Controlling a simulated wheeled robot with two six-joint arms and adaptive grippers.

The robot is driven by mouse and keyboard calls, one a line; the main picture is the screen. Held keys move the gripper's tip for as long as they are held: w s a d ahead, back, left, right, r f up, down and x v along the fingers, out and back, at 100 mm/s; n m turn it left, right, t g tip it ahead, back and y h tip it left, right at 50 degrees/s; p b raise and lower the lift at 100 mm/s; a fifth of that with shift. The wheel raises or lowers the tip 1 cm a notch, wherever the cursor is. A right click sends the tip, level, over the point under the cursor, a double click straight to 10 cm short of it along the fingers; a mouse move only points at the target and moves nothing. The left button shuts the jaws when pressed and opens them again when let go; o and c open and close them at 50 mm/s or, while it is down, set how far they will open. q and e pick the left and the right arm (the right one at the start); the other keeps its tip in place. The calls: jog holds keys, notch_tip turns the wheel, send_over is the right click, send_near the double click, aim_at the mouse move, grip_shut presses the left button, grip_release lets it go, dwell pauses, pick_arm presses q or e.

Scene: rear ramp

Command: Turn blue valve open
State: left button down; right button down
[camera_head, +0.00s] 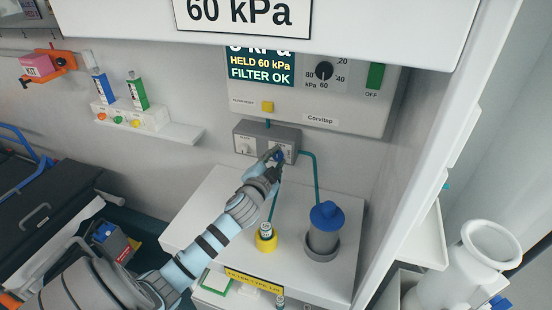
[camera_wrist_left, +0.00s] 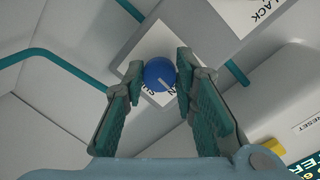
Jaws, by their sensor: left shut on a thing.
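The blue valve (camera_wrist_left: 159,73) is a round knob with a pale pointer line, on a white label on a grey box (camera_head: 246,138). In the wrist view the line runs slantwise toward the lower right; part of the label is hidden. My left gripper (camera_head: 273,162) reaches the right part of the box. Its two green-padded fingers are shut on the knob from both sides. In the head view the fingers cover most of the knob. My right gripper is not in view.
The suction unit (camera_head: 345,115) above has a display, a dial and a green switch. Teal tubes (camera_head: 316,180) run from the box. A blue-lidded canister (camera_head: 325,232) and a yellow-based bottle (camera_head: 266,238) stand on the white cabinet (camera_head: 214,206) below.

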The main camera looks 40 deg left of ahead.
pick_arm(q)
jog(key=shift+r, duration=0.15)
jog(key=c, duration=1.3)
grip_release()
jog(key=shift+w, duration=0.15)
jog(key=shift+d, duration=0.1)
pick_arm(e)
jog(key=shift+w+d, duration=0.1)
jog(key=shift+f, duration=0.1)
pick_arm(q)
jog(key=shift+d, duration=0.1)
jog(key=shift+s+d, duration=0.15)
jog(key=shift+s, duration=0.2)
jog(key=v, duration=1.1)
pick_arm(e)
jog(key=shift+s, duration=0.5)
